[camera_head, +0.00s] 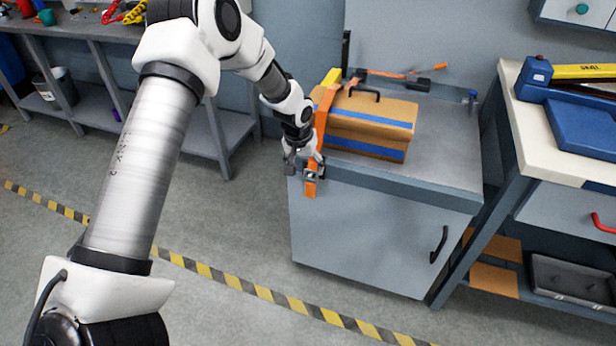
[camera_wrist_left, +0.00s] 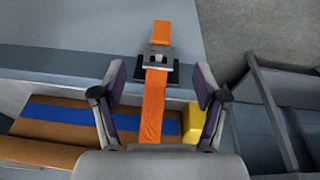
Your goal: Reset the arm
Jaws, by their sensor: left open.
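My left gripper (camera_head: 303,160) is at the front left edge of the grey cabinet, close to an orange strap (camera_head: 310,186) that hangs over that edge with a metal buckle. In the left wrist view my left gripper (camera_wrist_left: 160,95) is open, its two fingers on either side of the orange strap (camera_wrist_left: 152,115) and apart from it. The buckle (camera_wrist_left: 157,60) lies beyond the fingertips. The strap runs over the left end of a brown box (camera_head: 370,122) with blue bands and a black handle. My right gripper is not in view.
The box stands on the grey cabinet (camera_head: 450,130). A yellow piece (camera_wrist_left: 193,125) is beside the strap. A workbench with a blue tool case (camera_head: 585,125) stands at the right, and another bench (camera_head: 95,28) at the back left. The floor before the cabinet is clear.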

